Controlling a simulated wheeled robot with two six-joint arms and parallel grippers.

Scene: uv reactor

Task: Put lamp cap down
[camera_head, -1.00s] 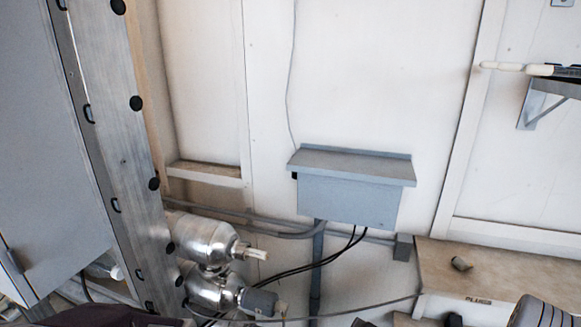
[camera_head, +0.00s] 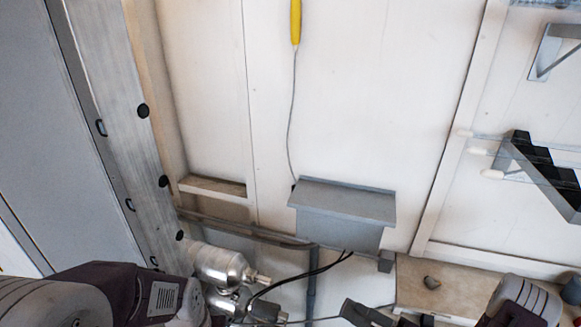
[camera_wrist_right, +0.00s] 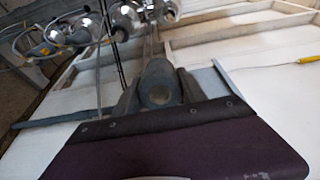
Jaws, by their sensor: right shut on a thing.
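The lamp cap (camera_wrist_right: 160,88) is a dark grey round piece with a hollow, seen in the right wrist view between the fingers of my right gripper (camera_wrist_right: 158,96). That gripper is shut on it. In the head view, my right gripper (camera_head: 378,318) shows only partly, dark at the bottom edge, and the held cap cannot be made out. My left arm comes in at the lower left of the head view; its gripper is not visible.
Shiny metal reactor cylinders (camera_head: 222,264) stand at lower centre-left, with dark cables beside them. A grey wall box (camera_head: 342,222) hangs above. Clear tubes with white ends (camera_head: 491,174) rest on a bracket at right. A yellow handle (camera_head: 296,22) hangs on a wire.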

